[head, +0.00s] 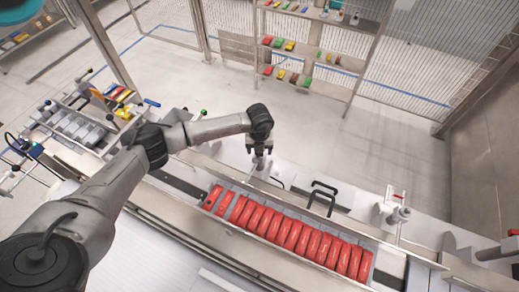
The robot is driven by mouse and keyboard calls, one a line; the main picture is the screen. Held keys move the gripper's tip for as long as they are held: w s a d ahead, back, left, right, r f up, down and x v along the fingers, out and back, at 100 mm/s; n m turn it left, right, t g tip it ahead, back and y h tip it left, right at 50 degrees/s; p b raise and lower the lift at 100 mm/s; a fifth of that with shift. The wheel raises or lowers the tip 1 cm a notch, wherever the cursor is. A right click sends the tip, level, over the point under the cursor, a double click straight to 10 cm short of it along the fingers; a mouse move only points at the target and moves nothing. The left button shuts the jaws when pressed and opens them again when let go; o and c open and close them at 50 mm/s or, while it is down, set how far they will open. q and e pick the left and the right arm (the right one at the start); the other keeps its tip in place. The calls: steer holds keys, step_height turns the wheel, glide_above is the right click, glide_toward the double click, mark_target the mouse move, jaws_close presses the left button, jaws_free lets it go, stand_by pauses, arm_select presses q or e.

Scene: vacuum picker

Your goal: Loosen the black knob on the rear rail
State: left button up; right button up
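My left arm reaches in from the left. Its gripper (259,152) points down over the rear rail, behind the left part of the row of red pieces. A small light-coloured upright part (259,166) shows just below the fingertips. I cannot make out a black knob there; it may be hidden by the fingers. The fingers are too small in the view to tell whether they are open or shut on something. My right gripper is not in view.
A row of several red pieces (290,233) fills the long metal channel in front. A black bent handle (322,196) stands to the right of the gripper. A shelf with coloured bins (300,62) stands behind.

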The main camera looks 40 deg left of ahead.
arm_select(q)
step_height(320, 180, up, 13)
steer(key=b, duration=0.1)
stand_by(0.3)
stand_by(0.5)
